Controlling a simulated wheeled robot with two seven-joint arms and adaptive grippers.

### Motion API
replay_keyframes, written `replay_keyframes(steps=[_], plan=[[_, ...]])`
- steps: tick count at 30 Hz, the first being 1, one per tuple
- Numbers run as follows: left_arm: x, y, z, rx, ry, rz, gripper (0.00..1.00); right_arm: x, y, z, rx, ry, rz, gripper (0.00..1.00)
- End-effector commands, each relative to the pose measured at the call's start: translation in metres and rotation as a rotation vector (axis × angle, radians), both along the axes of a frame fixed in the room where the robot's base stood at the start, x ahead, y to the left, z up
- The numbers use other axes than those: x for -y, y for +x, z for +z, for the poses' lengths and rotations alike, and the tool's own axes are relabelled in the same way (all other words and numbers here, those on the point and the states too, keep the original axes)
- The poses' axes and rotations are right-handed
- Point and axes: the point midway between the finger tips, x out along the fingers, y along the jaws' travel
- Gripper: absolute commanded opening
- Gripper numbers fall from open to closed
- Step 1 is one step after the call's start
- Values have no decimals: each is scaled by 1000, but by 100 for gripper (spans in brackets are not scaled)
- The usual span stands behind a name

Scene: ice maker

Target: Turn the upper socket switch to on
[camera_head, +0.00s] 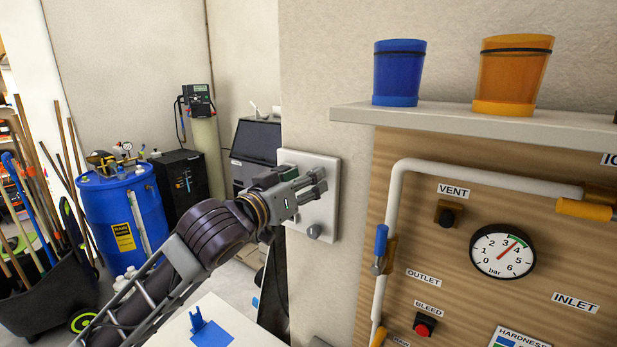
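A pale socket plate (328,212) is fixed to the wall left of the wooden panel. A grey rounded knob (314,231) shows on its lower part. The upper switch is hidden behind my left gripper, so its position cannot be seen. My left gripper (319,181) reaches in from the lower left, with its fingertips in front of the upper half of the plate. Its fingers appear somewhat apart, but whether they touch or hold the upper switch cannot be told. My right gripper is not in view.
A wooden panel (440,215) with pipes, a gauge (503,250) and valves stands at right. Above it, a shelf (470,121) holds a blue cup (398,72) and an orange cup (510,75). A white surface (255,318) lies below. A blue barrel (122,215) stands at left.

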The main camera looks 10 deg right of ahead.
Motion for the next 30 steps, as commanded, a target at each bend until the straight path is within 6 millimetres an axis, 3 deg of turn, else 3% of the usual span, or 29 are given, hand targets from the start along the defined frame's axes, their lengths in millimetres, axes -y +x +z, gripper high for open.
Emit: replay_keyframes(steps=[18,28,30], plan=[[12,11,0,0,0,0,51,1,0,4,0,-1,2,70],[12,11,0,0,0,0,9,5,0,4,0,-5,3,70],[12,11,0,1,1,0,6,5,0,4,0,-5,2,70]])
